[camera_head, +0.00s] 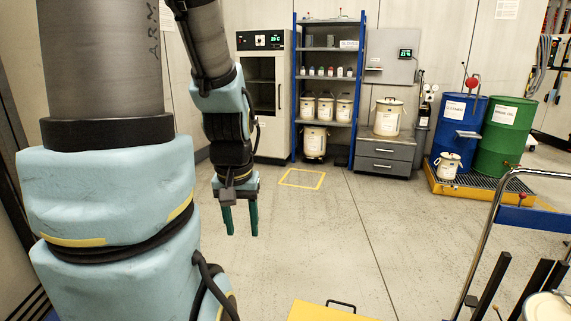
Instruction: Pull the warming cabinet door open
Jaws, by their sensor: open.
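The warming cabinet (270,136) is a tall cream unit with a dark control strip and a lit display at its top. It stands against the back wall, left of the blue shelf. Its door has a dark window (262,84) and a vertical handle (279,97) on its right side; the door looks shut. My arm hides part of the cabinet's left and lower side. My gripper (242,222) hangs fingers down in front of the cabinet, well apart from it and nearer to me. Its two green fingers are open, with nothing between them.
A blue shelf (329,19) with white pails and a grey drawer unit (384,153) stand right of the cabinet. Blue (456,130) and green (503,135) drums stand on a yellow pallet. A trolley rail (487,225) is at right. The middle floor (340,225) is clear.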

